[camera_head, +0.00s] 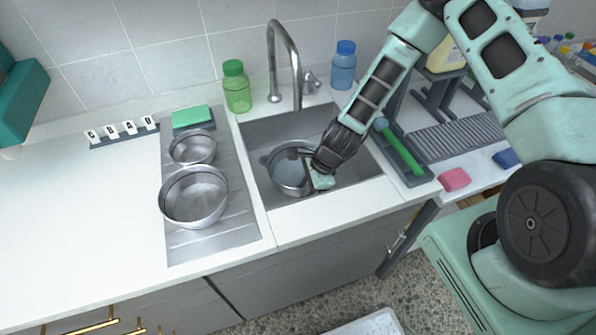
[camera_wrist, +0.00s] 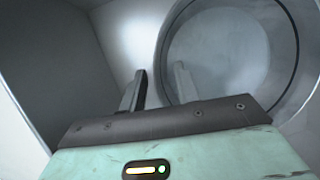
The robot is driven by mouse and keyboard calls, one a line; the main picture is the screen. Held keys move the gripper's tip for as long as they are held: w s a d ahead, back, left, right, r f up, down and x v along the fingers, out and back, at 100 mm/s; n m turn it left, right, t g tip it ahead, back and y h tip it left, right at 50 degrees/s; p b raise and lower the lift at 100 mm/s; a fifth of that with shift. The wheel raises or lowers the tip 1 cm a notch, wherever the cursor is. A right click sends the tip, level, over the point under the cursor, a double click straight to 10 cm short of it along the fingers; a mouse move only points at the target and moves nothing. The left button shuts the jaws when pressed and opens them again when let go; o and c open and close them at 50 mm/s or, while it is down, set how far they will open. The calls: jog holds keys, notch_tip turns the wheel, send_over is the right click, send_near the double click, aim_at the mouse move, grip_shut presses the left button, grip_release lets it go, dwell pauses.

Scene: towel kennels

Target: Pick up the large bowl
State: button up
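Three round metal vessels show in the head view. The widest-looking bowl (camera_head: 193,196) stands on the drainboard left of the sink, with a smaller bowl (camera_head: 191,148) behind it. A third metal bowl (camera_head: 286,172) sits inside the sink. I cannot tell for certain which one is meant as the large bowl. My gripper (camera_head: 309,170) is down in the sink at the right side of the sink bowl. In the wrist view my gripper (camera_wrist: 160,74) has its fingers apart, with the rim of the sink bowl (camera_wrist: 291,75) beside and seemingly between them. Contact is unclear.
The sink (camera_head: 345,172) walls surround my gripper closely. The faucet (camera_head: 285,60) rises behind the bowl. A green bottle (camera_head: 237,88) and a blue bottle (camera_head: 343,66) stand at the back. A grey caddy with a green brush (camera_head: 404,150) is to the right. The left counter is mostly clear.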

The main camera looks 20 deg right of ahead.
grip_shut()
jog(key=shift+r, duration=0.15)
